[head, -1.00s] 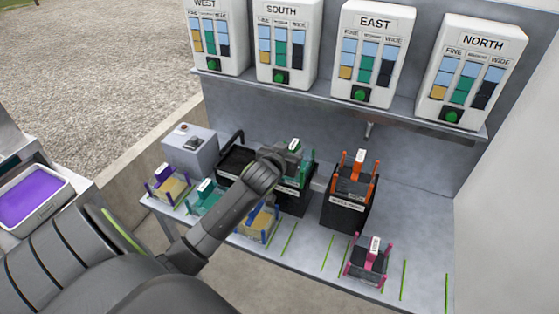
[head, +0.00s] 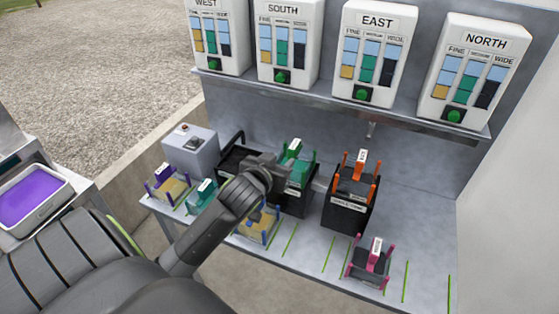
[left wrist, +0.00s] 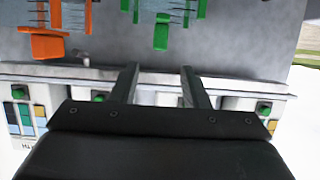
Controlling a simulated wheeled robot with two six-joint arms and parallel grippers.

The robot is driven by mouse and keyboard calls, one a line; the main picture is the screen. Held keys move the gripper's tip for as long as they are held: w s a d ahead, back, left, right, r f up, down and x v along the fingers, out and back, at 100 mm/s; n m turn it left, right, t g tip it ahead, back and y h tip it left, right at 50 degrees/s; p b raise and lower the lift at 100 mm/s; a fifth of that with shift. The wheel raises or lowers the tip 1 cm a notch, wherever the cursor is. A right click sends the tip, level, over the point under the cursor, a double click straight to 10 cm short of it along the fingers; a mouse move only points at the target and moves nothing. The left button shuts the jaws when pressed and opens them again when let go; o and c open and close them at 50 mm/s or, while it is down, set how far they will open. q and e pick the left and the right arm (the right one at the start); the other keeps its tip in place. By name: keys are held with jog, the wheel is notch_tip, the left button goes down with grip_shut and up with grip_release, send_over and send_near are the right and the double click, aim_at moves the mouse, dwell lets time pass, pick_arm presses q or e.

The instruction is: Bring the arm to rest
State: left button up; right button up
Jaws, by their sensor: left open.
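My left arm comes in from the lower left in the head view. Its gripper (head: 283,168) is above the bench, in front of the green-handled tote (head: 297,174). In the left wrist view the two fingers (left wrist: 160,82) stand apart with nothing between them. Beyond them are the shelf edge and parts of the white panels, and a green part (left wrist: 162,32) and an orange part (left wrist: 46,44) show at the top. In the head view the arm hides part of the bench and some of the totes. My right gripper is not in view.
A black tote with orange posts (head: 350,212) stands right of the gripper. A pink-posted carrier (head: 369,265) is at the front right. Blue (head: 257,228), teal (head: 202,198) and purple (head: 167,184) carriers are at left. A shelf (head: 340,103) with white panels is above. The bench's right end is clear.

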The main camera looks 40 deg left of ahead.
pick_arm(q)
jog(key=s+d+f+m+g+h, duration=0.1)
jog(key=s+d+f+g, duration=0.15)
jog(key=s+f, duration=0.45)
jog(key=s+d+f+g, duration=0.15)
jog(key=s+g, duration=0.25)
jog(key=s, duration=0.7)
jog(key=s+d+f+m+g+h, duration=0.1)
jog(key=s+f+g, duration=0.2)
jog(key=s+f, duration=0.45)
notch_tip(320, 180, down, 24)
jog(key=s+a+g, duration=0.2)
jog(key=s, duration=0.1)
jog(key=s+d+f+b, duration=0.1)
jog(key=s+d+f, duration=0.1)
jog(key=s+f, duration=1.2)
notch_tip(320, 180, down, 2)
jog(key=shift+s+f+g, duration=0.15)
jog(key=shift+g, duration=0.3)
